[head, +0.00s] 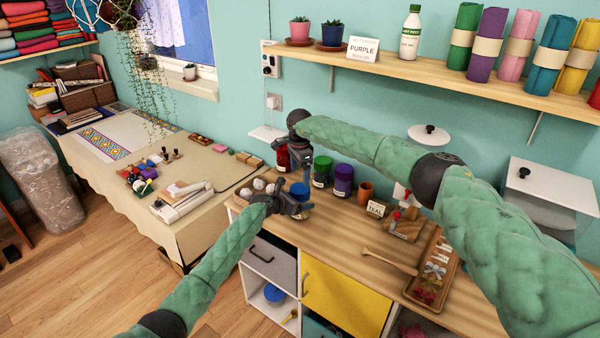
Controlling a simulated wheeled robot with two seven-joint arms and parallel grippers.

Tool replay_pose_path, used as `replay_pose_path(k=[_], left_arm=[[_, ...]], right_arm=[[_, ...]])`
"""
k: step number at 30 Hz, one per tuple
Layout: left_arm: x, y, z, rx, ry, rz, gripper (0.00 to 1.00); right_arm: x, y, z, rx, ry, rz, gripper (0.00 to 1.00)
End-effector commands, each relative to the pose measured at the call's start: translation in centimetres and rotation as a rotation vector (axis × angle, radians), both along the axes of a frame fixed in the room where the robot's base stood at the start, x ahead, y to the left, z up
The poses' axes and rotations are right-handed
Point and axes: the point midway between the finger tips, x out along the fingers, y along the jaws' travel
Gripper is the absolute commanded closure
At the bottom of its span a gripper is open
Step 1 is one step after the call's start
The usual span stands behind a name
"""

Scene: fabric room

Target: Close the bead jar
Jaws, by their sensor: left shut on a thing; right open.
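A round blue lid (300,190) shows on the wooden counter between my two grippers. The bead jar seems to be under it, mostly hidden by my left gripper (302,208). My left gripper reaches in low from the left and is shut on the jar body. I cannot tell whether the lid is seated. My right gripper (304,172) points down just above the blue lid, open and empty.
Jars with a red (283,158), a green (322,172) and a purple (343,181) body or lid stand close behind. A shelf (400,68) overhangs the counter.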

Motion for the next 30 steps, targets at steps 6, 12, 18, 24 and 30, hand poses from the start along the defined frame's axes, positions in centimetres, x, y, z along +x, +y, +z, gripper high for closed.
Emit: replay_pose_path(k=[6, 12, 18, 24, 30], left_arm=[[0.0, 0.0, 0.0, 0.0, 0.0, 0.0, 0.91], [0.0, 0.0, 0.0, 0.0, 0.0, 0.0, 0.91], [0.0, 0.0, 0.0, 0.0, 0.0, 0.0, 0.91], [0.0, 0.0, 0.0, 0.0, 0.0, 0.0, 0.91], [0.0, 0.0, 0.0, 0.0, 0.0, 0.0, 0.91]], right_arm=[[-0.1, 0.0, 0.0, -0.002, 0.005, 0.108, 0.14], [-0.1, 0.0, 0.0, -0.001, 0.004, 0.119, 0.14], [-0.1, 0.0, -0.2, -0.001, 0.005, 0.118, 0.14], [-0.1, -0.1, -1.9, 0.0, 0.007, 0.116, 0.14], [-0.1, 0.0, -4.7, 0.0, 0.007, 0.115, 0.14]])
